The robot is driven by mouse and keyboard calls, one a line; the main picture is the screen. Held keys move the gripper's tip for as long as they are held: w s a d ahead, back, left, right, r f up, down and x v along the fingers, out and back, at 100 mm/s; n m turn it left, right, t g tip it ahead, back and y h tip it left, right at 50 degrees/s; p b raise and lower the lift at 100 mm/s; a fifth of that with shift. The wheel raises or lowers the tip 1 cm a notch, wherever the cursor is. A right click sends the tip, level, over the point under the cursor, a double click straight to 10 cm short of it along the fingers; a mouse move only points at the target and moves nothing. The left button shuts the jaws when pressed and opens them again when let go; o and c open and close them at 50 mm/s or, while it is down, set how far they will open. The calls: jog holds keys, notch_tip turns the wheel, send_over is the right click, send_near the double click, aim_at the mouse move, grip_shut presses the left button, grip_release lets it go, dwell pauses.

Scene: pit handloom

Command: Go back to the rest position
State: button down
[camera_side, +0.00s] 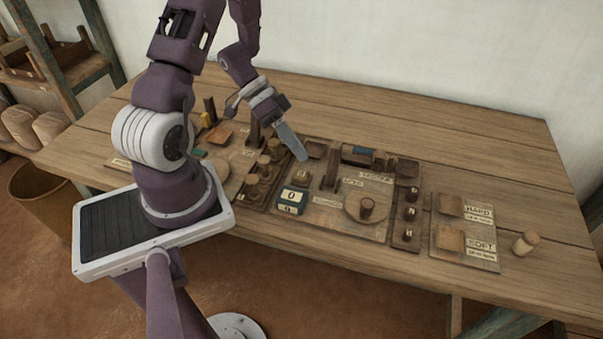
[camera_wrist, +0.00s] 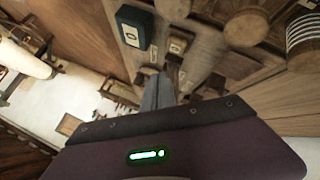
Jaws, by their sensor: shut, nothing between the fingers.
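My gripper (camera_side: 302,154) is shut and empty, pointing down and to the right above the middle of the wooden table (camera_side: 480,130). Its tip shows over the gap between the left group of pegs and the middle board. In the wrist view the narrow closed fingers (camera_wrist: 159,92) point away from the camera. Whether the tip touches anything below cannot be told. No mark for a rest position shows.
A scale-like box reading 0 (camera_side: 291,198) stands near the tip. Several wooden pegs (camera_side: 265,172) stand to its left. The table's back right is clear.

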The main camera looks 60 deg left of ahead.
jog(key=shift+r, duration=0.95)
jog(key=w+a+r+t+y, duration=0.4)
jog(key=w+r+y, duration=0.25)
jog(key=w, duration=0.25)
notch_tip(320, 180, up, 12)
jog(key=f+n+t+y, duration=0.1)
jog(key=n+y, duration=0.1)
jog(key=y, duration=0.3)
jog(key=s+d+r+g+h, duration=0.1)
jog(key=s+d, duration=0.7)
jog(key=s, duration=0.2)
jog(key=s+d+r+n+g+h, duration=0.1)
jog(key=s+d+r+g+h, duration=0.1)
jog(key=s+d, duration=0.6)
jog(key=shift+s+n+g, duration=0.3)
jog(key=shift+s, duration=0.95)
